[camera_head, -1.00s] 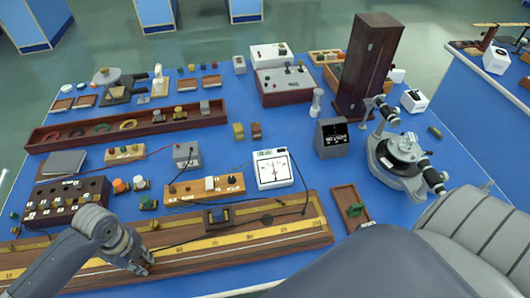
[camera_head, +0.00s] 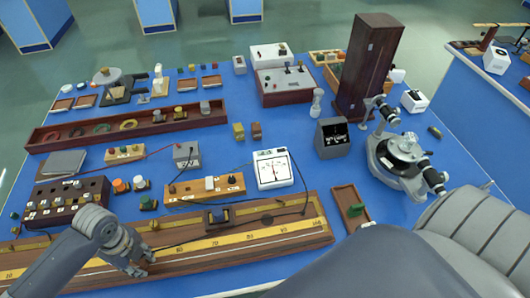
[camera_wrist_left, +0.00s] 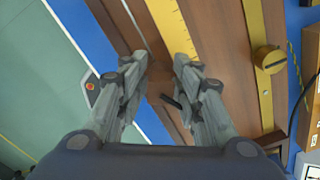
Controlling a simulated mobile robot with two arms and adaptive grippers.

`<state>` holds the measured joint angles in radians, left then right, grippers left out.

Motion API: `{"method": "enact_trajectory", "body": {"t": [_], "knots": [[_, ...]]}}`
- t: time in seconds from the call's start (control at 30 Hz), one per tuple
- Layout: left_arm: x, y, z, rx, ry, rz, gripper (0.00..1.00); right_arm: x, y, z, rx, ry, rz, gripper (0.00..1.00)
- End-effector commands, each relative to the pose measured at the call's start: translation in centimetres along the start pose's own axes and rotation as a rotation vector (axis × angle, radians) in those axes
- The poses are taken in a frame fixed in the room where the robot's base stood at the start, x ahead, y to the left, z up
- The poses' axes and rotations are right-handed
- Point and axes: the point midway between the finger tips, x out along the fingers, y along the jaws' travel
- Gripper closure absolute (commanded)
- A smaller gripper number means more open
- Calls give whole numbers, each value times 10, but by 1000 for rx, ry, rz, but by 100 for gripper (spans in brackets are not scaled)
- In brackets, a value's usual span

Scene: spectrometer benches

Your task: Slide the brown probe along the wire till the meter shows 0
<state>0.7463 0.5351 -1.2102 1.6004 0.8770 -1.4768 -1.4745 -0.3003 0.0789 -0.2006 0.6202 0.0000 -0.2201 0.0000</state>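My left gripper (camera_head: 145,265) is low over the long wooden wire board (camera_head: 290,243), near its yellow scale. In the left wrist view its fingers (camera_wrist_left: 163,68) close around the brown probe (camera_wrist_left: 159,78), which is mostly hidden and blends with the wood. A thin dark lead runs right from the gripper in the head view. I cannot tell whether the probe's tip touches the wire. The white meter (camera_head: 274,169) stands behind the board; its needle is near the middle of the dial, but the exact reading is too small to tell. My right gripper is not seen.
A dark slider block (camera_head: 217,217) sits on the board, right of the gripper. A wooden key strip (camera_head: 203,189) and a resistance box (camera_head: 60,205) stand behind the board. A small tray (camera_head: 350,205) lies to the right. A brass knob (camera_wrist_left: 269,59) is on the board's yellow strip.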

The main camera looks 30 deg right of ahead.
Motion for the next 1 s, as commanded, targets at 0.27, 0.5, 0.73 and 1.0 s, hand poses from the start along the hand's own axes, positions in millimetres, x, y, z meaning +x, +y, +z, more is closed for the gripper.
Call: {"method": "enact_trajectory", "body": {"t": [0.27,0.5,0.73,1.0], "knots": [[5,4,-4,3,9,11,59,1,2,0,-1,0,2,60],[0,3,-4,3,8,8,59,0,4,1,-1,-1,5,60],[-41,0,-1,4,3,1,59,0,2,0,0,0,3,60],[-96,0,-1,2,2,1,59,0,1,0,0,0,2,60]]}}
